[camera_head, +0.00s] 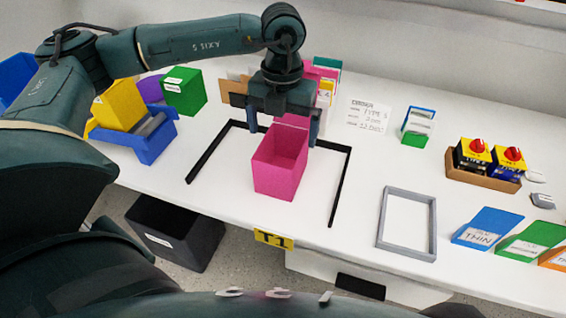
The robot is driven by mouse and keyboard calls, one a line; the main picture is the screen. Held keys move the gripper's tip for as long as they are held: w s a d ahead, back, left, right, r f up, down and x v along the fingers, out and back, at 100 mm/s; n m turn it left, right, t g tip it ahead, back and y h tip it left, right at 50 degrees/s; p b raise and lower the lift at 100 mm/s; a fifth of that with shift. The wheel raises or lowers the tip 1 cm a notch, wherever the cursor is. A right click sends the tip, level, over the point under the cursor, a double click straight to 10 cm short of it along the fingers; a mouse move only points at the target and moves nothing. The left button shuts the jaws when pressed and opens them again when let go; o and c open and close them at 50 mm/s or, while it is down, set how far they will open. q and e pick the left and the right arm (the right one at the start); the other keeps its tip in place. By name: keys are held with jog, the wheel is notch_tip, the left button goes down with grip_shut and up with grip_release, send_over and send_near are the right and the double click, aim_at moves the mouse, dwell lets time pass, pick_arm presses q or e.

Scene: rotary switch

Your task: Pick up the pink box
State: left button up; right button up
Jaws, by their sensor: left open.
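The pink box (278,172) is open-topped and stands upright on the white table, inside a black three-sided outline (342,187). My left gripper (283,122) points down at the far top edge of the box, with its fingers spread. One finger is on the left of the box's far part and the other on its right. The gripper hides some of the area behind the box. I cannot tell whether the fingers touch the box. My right gripper is not in view.
A blue bin (148,140) with a yellow box (118,104) and a green box (184,91) stand left. A grey frame (380,228) lies right, with rotary switches (478,146) beyond it. A black bin (172,238) is below the table's front edge.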

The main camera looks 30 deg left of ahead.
pick_arm(q)
jog(key=f, duration=0.2)
jog(key=s+f, duration=0.1)
jog(key=f, duration=0.2)
jog(key=shift+d+f, duration=0.15)
jog(key=shift+f, duration=0.75)
jog(key=shift+c, duration=0.4)
jog(key=c, duration=1)
jog(key=shift+r, duration=0.15)
